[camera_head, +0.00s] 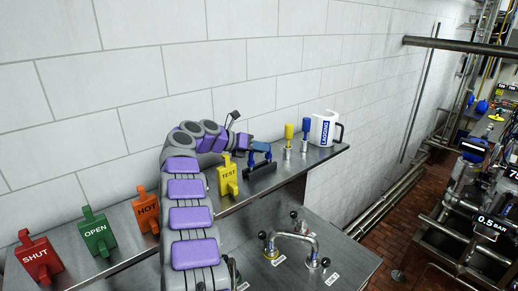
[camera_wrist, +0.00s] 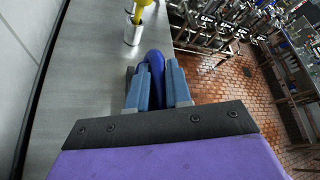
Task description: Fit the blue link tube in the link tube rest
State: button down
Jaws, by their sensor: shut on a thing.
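The blue link tube (camera_wrist: 155,62) shows as a rounded, bright blue end between my fingers in the wrist view. My gripper (camera_head: 260,150) is shut on it, over the steel shelf. A dark, low block (camera_head: 260,175), which looks like the link tube rest, stands on the shelf right below my gripper in the head view. I cannot tell whether the tube touches this block or sits in it. The lower part of the tube is hidden by my fingers.
A yellow TEST tag (camera_head: 228,178) stands close left of my gripper. Yellow and blue-topped pegs (camera_head: 289,140) and a white mug (camera_head: 322,128) stand to the right. Orange, green and red tags line the shelf at left. A silver bent tube (camera_head: 293,238) is on the lower bench.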

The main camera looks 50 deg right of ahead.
jog(key=shift+f+b, duration=0.5)
jog(key=shift+f, duration=0.15)
jog(key=shift+s+f, duration=0.15)
